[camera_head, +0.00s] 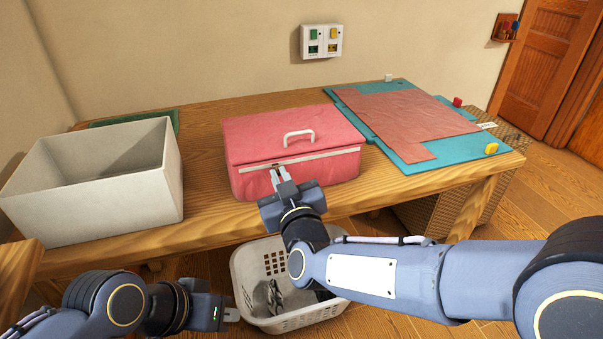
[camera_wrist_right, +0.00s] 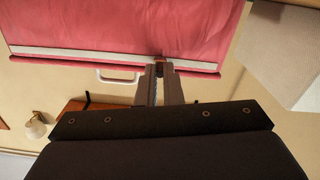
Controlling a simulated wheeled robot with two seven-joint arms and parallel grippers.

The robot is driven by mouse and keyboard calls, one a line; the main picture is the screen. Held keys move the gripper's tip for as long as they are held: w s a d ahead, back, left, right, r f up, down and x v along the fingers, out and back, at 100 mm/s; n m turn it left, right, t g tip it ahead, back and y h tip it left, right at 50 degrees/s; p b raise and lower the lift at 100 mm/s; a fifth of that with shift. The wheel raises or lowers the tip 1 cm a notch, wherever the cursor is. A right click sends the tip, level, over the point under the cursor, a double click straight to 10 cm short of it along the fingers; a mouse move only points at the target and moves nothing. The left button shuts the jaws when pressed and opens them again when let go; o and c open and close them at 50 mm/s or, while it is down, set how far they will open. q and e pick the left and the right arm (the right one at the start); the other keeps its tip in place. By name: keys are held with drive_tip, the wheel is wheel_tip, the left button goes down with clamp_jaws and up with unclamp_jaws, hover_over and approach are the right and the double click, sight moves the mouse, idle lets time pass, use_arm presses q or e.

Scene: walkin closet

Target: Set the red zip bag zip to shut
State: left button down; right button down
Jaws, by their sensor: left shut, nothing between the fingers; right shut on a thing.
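The red zip bag (camera_head: 292,145) lies on the wooden table with its lid down and a white handle (camera_head: 299,136) on top. A pale zip strip (camera_head: 325,156) runs along its front upper edge. My right gripper (camera_head: 279,172) is at this strip, left of the bag's middle, shut on the small dark zip pull (camera_wrist_right: 161,62). The fingers hide most of the pull. The wrist view shows the bag (camera_wrist_right: 120,24) and strip (camera_wrist_right: 80,54) from close up. I cannot tell whether the zip's teeth are joined. My left gripper (camera_head: 232,314) is shut and empty, low at the lower left.
An open whitish bin (camera_head: 150,195) stands on the table left of the bag. A teal board with a pink cloth (camera_head: 410,115) lies to the right. A white basket (camera_head: 290,322) stands on the floor below. A switch panel (camera_head: 321,41) is on the wall.

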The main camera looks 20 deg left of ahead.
sight(241, 171)
drive_tip(key=s+a, duration=0.1)
drive_tip(key=a, duration=0.1)
drive_tip(key=s+a, duration=0.1)
drive_tip(key=a, duration=0.1)
drive_tip(key=s+a+p, duration=0.1)
drive_tip(key=s, duration=0.1)
drive_tip(key=shift+a, duration=0.4)
drive_tip(key=c, duration=1.6)
unclamp_jaws()
drive_tip(key=shift+o, duration=0.3)
drive_tip(key=shift+d, duration=0.1)
drive_tip(key=v, duration=0.7)
drive_tip(key=shift+s+d, duration=0.15)
drive_tip(key=shift+s, duration=0.15)
